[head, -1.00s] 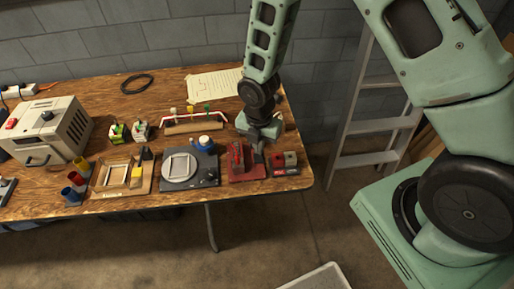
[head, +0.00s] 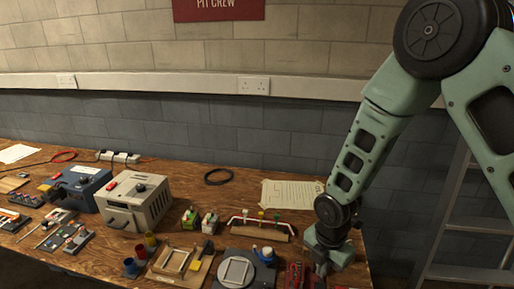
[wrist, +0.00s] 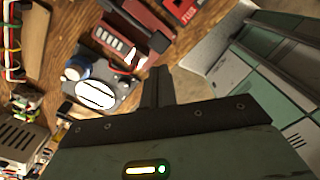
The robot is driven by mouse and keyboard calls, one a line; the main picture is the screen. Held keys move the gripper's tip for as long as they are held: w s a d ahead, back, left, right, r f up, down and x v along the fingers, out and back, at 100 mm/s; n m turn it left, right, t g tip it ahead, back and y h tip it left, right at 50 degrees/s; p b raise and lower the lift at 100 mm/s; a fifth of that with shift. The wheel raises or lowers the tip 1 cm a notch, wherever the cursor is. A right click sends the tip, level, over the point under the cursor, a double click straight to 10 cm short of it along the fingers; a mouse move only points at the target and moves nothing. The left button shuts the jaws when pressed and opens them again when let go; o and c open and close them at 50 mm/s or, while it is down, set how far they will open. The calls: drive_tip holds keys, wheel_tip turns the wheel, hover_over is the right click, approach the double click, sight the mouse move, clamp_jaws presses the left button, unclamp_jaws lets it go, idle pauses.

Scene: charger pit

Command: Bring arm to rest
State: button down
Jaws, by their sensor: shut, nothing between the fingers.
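My gripper (head: 320,268) hangs at the end of my green arm over the right end of the wooden bench (head: 62,150), close to a red device (head: 295,275). In the wrist view my gripper (wrist: 158,72) shows its dark fingers together with nothing between them. The red device (wrist: 128,40) lies beyond the fingertips there, and I cannot tell the exact gap. The upper arm reaches up and right in the head view.
A beige box (head: 134,200) stands further left. A ladder (head: 450,215) leans at the right. The wall is behind.

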drive_tip(key=s+a+r+m, duration=0.2)
drive_tip(key=s+r+m, duration=0.25)
drive_tip(key=r, duration=0.25)
drive_tip(key=s+a+r+m, duration=0.3)
drive_tip(key=s+r+m, duration=0.15)
drive_tip(key=r, duration=0.25)
drive_tip(key=s+r+m, duration=0.7)
drive_tip(key=s+m, duration=0.2)
drive_tip(key=s, duration=0.2)
drive_tip(key=shift+s+r+y, duration=0.15)
drive_tip(key=shift+y, duration=0.15)
